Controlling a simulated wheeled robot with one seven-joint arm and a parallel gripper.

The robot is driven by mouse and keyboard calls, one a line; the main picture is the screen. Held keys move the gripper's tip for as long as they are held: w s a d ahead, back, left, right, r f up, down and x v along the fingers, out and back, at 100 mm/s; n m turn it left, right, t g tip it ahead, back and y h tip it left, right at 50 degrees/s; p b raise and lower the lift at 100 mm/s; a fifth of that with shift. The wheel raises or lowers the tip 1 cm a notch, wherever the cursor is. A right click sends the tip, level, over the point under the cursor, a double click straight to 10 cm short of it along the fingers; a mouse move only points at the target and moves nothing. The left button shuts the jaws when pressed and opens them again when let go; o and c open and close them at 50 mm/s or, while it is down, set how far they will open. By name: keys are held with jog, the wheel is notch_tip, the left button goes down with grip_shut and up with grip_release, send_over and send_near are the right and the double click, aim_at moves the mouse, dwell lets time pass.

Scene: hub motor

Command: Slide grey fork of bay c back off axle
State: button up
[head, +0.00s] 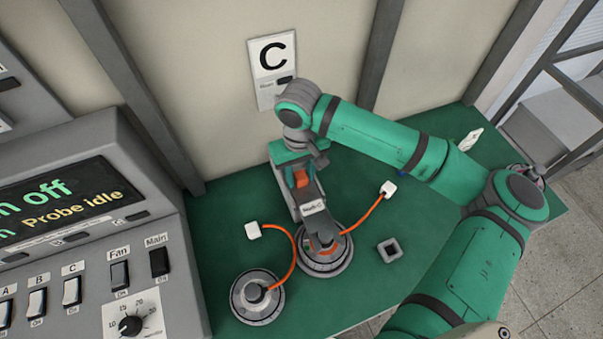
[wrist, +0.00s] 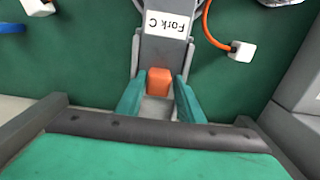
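The grey fork (head: 308,196), labelled Fork C, lies on the green bench below the C sign. Its front end reaches over the round hub motor (head: 325,262); whether it seats on the axle is too small to tell. An orange block (head: 301,178) stands on the fork. The fork also shows in the wrist view (wrist: 163,48), with the orange block (wrist: 160,81) near the middle. My gripper (wrist: 160,86) has one green finger on each side of the block, with narrow gaps visible. In the head view my wrist mostly hides the fingers.
A second round motor (head: 257,297) lies at the front left. Orange cables end in white plugs (head: 253,231) and (head: 388,189). A small square grey socket (head: 390,250) is on the right. The control console (head: 90,230) stands left; the wall is close behind.

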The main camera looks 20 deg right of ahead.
jog(key=shift+d, duration=0.1)
jog(key=shift+c, duration=0.6)
jog(key=shift+s, duration=0.1)
grip_shut()
jog(key=shift+w, duration=2.1)
jog(key=shift+s+d, duration=0.15)
jog(key=shift+o, duration=0.6)
grip_release()
jog(key=shift+a, duration=0.2)
notch_tip(320, 180, up, 11)
